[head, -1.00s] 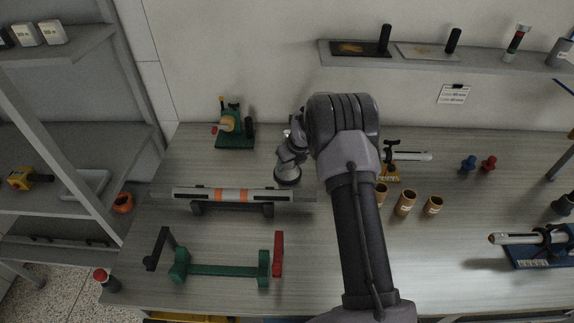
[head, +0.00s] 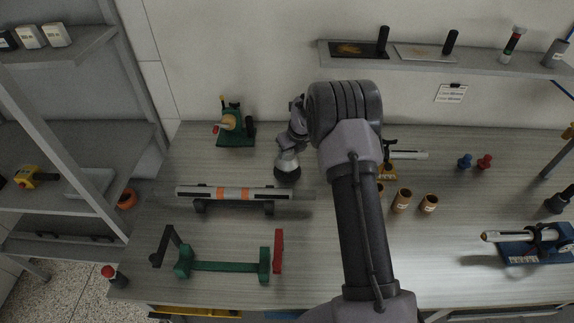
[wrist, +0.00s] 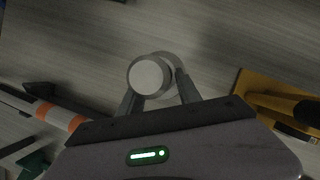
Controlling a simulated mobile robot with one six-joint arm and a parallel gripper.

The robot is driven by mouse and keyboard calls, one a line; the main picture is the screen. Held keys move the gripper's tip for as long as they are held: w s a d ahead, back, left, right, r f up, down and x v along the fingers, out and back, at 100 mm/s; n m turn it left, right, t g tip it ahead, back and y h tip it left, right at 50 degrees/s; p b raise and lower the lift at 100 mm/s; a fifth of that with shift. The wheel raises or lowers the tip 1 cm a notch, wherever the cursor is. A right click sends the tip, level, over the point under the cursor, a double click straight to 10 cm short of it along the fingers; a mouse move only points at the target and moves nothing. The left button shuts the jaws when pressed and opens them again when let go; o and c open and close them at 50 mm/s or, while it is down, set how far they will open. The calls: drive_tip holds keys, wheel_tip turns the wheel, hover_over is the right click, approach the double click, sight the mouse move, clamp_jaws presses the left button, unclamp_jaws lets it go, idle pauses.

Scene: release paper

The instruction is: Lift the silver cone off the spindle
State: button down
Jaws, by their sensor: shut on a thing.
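The silver cone (head: 287,160) shows in the head view just below the end of my arm, over a dark round base (head: 287,174) on the bench. In the wrist view its pale round top (wrist: 150,75) sits between the two fingers. My gripper (wrist: 155,86) is shut on it, one finger at each side. The spindle is hidden, and I cannot tell whether the cone still sits on it.
A silver tube with orange bands (head: 232,194) lies on a stand to the left. A green device (head: 235,127) stands behind it. Tan cups (head: 402,200) and a yellow-based tool (wrist: 270,97) are to the right. A green holder (head: 222,266) is in front.

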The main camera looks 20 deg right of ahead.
drive_tip(key=shift+a+r+p, duration=0.1)
drive_tip(key=shift+r+p, duration=2.2)
drive_tip(key=shift+r, duration=1.3)
drive_tip(key=shift+s+r+p, duration=0.1)
drive_tip(key=shift+r+p, duration=2.15)
drive_tip(key=shift+r, duration=1.1)
drive_tip(key=shift+r+p, duration=1)
drive_tip(key=shift+r, duration=0.5)
